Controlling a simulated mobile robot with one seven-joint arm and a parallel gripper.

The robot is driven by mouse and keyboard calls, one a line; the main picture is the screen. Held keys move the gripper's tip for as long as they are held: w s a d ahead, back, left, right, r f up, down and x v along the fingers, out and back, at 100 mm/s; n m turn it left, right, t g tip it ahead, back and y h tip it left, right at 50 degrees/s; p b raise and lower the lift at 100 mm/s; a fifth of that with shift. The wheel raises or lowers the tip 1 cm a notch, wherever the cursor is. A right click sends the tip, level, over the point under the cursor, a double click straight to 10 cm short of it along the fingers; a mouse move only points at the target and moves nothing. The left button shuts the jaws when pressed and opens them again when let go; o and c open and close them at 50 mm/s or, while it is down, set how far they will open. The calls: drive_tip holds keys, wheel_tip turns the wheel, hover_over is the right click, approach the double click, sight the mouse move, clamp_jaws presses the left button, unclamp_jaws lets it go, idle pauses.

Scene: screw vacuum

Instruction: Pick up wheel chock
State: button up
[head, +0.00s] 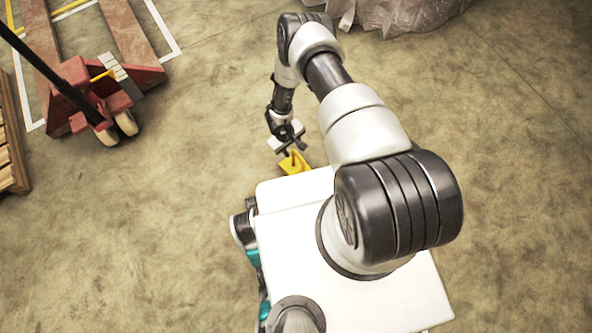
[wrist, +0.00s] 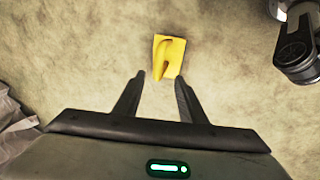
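The wheel chock (head: 291,166) is yellow and lies on the floor just beyond the white top of my base in the head view, partly hidden by my gripper. In the wrist view the chock (wrist: 168,56) shows as a yellow block with a raised, curved part, just beyond the fingertips. My gripper (wrist: 159,76) is open, its two dark fingers spread apart with nothing between them. In the head view my gripper (head: 290,149) hangs over the chock. I cannot tell the exact height between them.
A red pallet jack (head: 100,95) stands at the upper left, with a wooden pallet (head: 12,140) at the left edge. Grey crumpled sheeting (head: 400,12) lies at the top. The floor around the chock is clear.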

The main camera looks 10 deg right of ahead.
sight(296, 153)
drive_tip(key=f, duration=0.3)
drive_tip(key=d+f+b, duration=0.1)
drive_tip(key=f, duration=0.1)
drive_tip(key=w+f+b, duration=0.1)
drive_tip(key=f, duration=0.2)
drive_tip(key=shift+d+f, duration=0.35)
drive_tip(key=shift+d, duration=0.05)
clamp_jaws()
idle(1.0)
drive_tip(key=shift+w+r, duration=0.1)
